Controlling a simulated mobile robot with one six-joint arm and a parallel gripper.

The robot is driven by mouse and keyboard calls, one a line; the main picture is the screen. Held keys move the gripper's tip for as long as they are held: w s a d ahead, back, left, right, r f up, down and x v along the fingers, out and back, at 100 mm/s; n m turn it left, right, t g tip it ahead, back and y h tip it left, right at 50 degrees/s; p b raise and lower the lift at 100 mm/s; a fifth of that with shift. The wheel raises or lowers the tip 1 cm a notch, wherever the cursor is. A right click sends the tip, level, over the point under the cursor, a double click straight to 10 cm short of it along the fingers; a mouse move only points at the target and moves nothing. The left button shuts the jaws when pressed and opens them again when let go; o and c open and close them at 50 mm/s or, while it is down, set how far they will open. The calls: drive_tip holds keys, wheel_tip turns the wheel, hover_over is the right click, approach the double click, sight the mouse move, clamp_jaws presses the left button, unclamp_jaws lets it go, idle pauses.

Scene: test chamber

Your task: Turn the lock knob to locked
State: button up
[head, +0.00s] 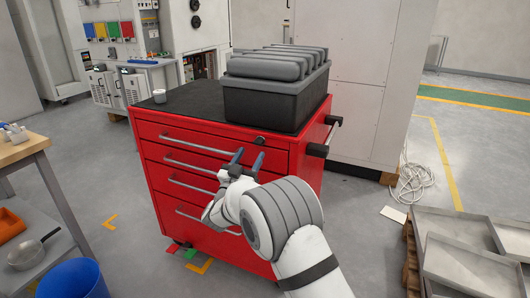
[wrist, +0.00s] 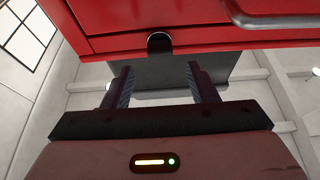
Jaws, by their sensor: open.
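The red drawer cabinet (head: 215,200) stands in the middle of the head view. The small dark lock knob (head: 260,141) is on its front, near the top right edge. In the wrist view the knob (wrist: 159,41) is a black round piece at the cabinet's edge, between and beyond the fingertips. My gripper (head: 247,160) is open and empty, just below and in front of the knob; its fingers also show in the wrist view (wrist: 160,80). I see a gap between fingertips and knob. Which way the knob is turned cannot be told.
A dark crate (head: 262,107) with grey rolls sits on the cabinet top, beside a small cup (head: 159,96). Drawer handles (head: 202,143) run left of the knob. A workbench (head: 25,150) and blue bin (head: 72,280) stand left; pallet trays (head: 460,265) lie right.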

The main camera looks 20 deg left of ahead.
sight(257, 144)
drive_tip(key=shift+x, duration=2.2)
drive_tip(key=shift+f, duration=0.1)
drive_tip(key=shift+c, duration=0.3)
